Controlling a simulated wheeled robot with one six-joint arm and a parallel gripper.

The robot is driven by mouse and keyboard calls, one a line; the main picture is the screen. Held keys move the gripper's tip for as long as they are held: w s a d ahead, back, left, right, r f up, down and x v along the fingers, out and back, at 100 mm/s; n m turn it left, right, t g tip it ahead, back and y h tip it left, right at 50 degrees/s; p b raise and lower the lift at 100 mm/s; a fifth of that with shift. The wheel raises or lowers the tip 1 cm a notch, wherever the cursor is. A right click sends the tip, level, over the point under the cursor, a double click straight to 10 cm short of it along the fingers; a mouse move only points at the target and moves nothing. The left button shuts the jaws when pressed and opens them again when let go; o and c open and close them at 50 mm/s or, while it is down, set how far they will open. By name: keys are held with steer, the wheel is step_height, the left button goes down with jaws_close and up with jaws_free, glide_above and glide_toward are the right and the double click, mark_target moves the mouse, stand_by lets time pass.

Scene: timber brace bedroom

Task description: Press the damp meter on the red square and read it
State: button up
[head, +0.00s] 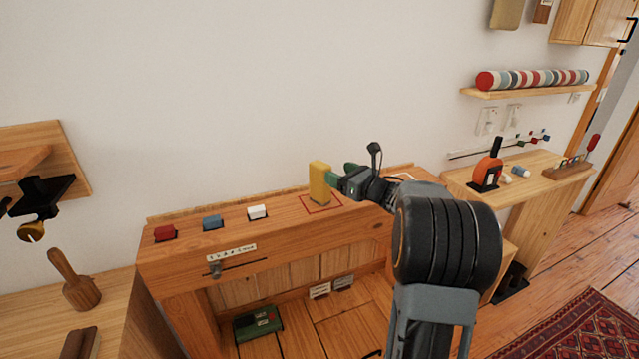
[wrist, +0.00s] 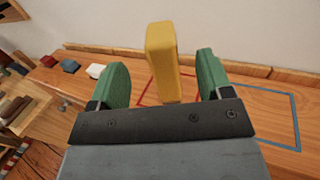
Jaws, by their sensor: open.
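The damp meter looks to be the yellow upright block (head: 319,184) standing at the red square (head: 325,209) on the wooden bench top. No reading shows on its visible faces. In the wrist view the yellow block (wrist: 163,62) stands between the two green fingers of my gripper (wrist: 162,75), with a gap on each side. The red outline (wrist: 147,92) shows partly behind it there. In the head view my gripper (head: 341,174) reaches in from the right at the block's height. I cannot tell whether the block's base touches the wood.
Red (head: 165,233), blue (head: 212,222) and white (head: 257,212) blocks sit left along the bench top. A blue outline (wrist: 297,125) lies right of the red square. A wall rises close behind. A mallet (head: 74,280) stands on the left table, an orange tool (head: 488,169) on the right one.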

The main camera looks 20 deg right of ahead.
mark_target(320, 164)
steer(key=shift+p+x, duration=1.2)
steer(key=shift+x, duration=2.95)
steer(key=shift+a+f, duration=0.1)
jaws_close()
